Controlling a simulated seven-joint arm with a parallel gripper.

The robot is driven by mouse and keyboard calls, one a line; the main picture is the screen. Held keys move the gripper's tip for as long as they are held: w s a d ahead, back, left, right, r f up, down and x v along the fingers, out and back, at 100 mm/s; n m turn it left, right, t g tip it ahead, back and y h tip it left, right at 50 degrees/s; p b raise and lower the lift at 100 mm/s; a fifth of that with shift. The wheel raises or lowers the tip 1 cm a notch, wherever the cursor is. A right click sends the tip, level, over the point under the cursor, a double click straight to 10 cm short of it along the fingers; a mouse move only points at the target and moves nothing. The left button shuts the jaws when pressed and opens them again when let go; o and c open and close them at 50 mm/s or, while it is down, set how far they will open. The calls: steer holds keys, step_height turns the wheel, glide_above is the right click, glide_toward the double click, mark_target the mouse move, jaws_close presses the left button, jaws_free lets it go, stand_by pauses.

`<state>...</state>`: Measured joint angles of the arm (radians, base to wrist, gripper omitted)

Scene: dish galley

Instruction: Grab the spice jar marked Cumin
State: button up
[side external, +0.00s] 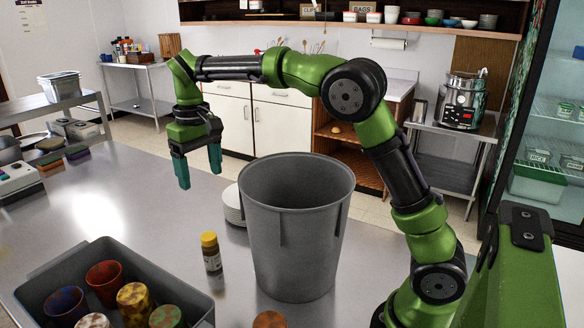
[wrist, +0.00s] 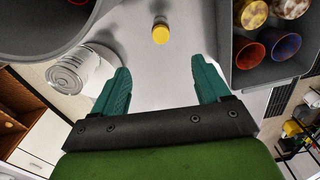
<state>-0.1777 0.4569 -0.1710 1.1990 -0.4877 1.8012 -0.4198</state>
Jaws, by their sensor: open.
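A small spice jar (side external: 211,252) with a yellow lid and a brown body stands upright on the steel counter, between the grey tub and the grey bin. Its label is too small to read. In the wrist view the jar (wrist: 160,31) is seen from above, centred beyond the fingertips. My gripper (side external: 199,180) is open and empty, pointing down above the counter, farther back than the jar and higher. Its two teal fingers (wrist: 160,66) are apart in the wrist view, and nothing is between them.
A grey tub (side external: 165,277) with several patterned cups is at the front left. A brown round object (side external: 270,319) is at the front edge. The counter's left middle is clear.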

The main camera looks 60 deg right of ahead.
mark_target(208, 236)
step_height(208, 236, down, 15)
steer(key=shift+f, duration=0.15)
steer(key=shift+w+d+f, duration=0.1)
steer(key=shift+w+f, duration=0.15)
steer(key=shift+f, duration=1.1)
steer(key=shift+w+f, duration=0.2)
steer(key=shift+f, duration=1.1)
steer(key=shift+c, duration=0.4)
steer(key=c, duration=1.1)
